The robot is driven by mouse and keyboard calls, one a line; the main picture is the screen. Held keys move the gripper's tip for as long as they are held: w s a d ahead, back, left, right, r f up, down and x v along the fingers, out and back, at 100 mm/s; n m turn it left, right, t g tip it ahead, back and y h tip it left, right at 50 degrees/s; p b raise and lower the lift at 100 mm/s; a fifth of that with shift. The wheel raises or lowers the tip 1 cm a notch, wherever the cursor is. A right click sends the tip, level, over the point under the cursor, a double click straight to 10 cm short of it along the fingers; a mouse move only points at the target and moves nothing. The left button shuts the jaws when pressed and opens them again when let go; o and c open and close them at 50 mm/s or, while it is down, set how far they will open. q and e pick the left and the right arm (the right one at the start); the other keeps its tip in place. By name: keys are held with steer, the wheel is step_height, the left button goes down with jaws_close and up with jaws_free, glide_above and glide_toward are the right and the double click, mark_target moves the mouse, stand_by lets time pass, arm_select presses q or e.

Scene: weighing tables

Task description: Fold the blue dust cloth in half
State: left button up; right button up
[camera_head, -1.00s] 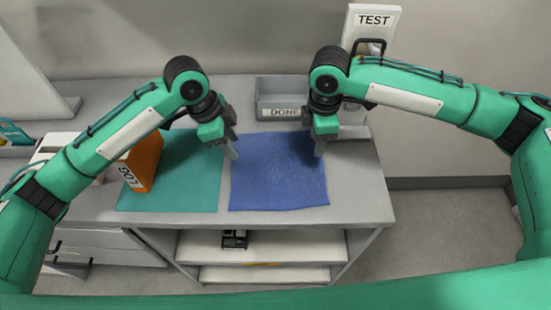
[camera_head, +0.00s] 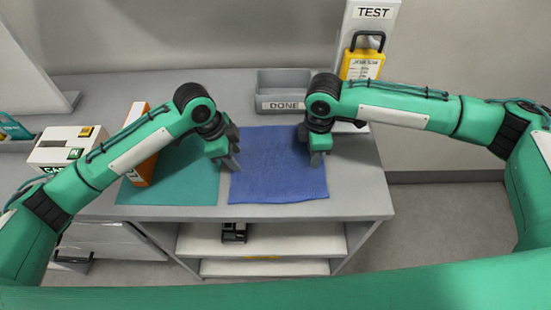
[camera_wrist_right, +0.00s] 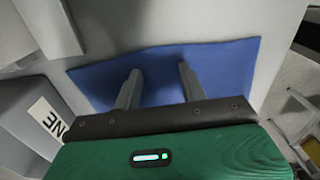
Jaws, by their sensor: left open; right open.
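The blue dust cloth (camera_head: 275,172) lies flat and spread out on the grey table, right of a green mat. My left gripper (camera_head: 234,166) is open above the cloth's left edge. My right gripper (camera_head: 316,160) is open above the cloth's right part. In the right wrist view the two fingers of my right gripper (camera_wrist_right: 158,80) stand apart with the cloth (camera_wrist_right: 222,68) beneath them and nothing between them. I cannot tell whether the fingertips touch the cloth.
A grey bin marked DONE (camera_head: 283,92) stands behind the cloth. The green mat (camera_head: 190,185) lies to the left with an orange box (camera_head: 138,168) on its left part. A yellow tag or lock (camera_head: 362,64) is on the TEST panel (camera_head: 372,14). A white box (camera_head: 68,146) stands far left.

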arm_select(q)
steer(key=shift+f, duration=0.15)
arm_select(e)
steer(key=shift+f, duration=0.1)
arm_select(q)
jaws_close()
arm_select(e)
jaws_close()
